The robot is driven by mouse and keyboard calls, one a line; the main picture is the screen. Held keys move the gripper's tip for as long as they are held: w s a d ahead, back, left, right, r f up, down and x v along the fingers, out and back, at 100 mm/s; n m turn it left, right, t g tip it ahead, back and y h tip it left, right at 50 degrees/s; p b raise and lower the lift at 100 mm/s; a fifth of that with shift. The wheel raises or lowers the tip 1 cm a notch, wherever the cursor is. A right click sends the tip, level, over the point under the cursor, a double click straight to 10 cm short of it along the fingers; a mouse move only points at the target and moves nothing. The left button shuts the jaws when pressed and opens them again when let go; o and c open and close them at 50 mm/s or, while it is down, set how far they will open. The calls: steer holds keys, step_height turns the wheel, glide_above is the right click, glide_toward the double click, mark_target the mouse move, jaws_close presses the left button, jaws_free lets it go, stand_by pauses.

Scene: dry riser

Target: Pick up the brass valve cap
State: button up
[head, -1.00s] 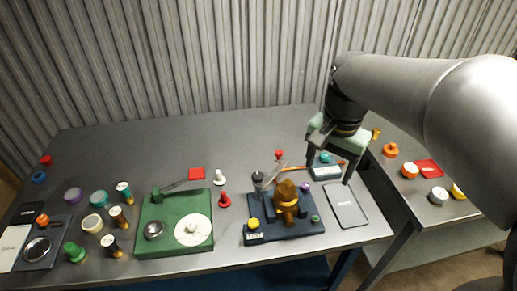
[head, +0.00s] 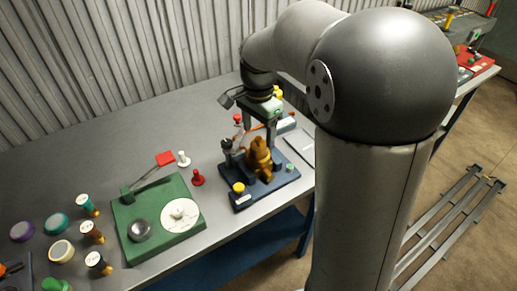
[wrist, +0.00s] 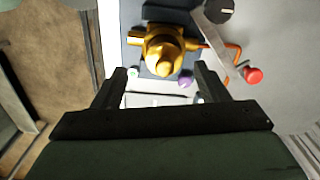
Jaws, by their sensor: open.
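The brass valve (head: 259,163) stands upright on a dark blue base plate (head: 284,182). Its rounded top, seemingly the brass cap (head: 258,144), points up. In the wrist view the brass valve cap (wrist: 164,66) shows from above, just beyond and between my fingertips. My gripper (head: 257,131) is open and empty, pointing down close above and behind the valve in the head view. In the wrist view my gripper (wrist: 161,72) has one finger on each side of the cap's line, with no contact visible. The exact height gap cannot be told.
A red knob (wrist: 254,75), a dark knob (wrist: 219,10) and a purple knob (wrist: 185,82) stand near the valve. A yellow knob (head: 238,188) is on the plate's front. A green board (head: 127,247) lies left. My arm hides the table's right part.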

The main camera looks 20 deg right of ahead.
mark_target(259, 138)
steer(key=shift+w+d+f+p, duration=0.1)
steer(key=shift+w+f+p, duration=0.1)
steer(key=shift+f, duration=1.45)
steer(key=shift+w+f+p, duration=0.15)
steer(key=shift+f+p, duration=0.05)
steer(key=shift+f, duration=1.45)
steer(key=c, duration=1.1)
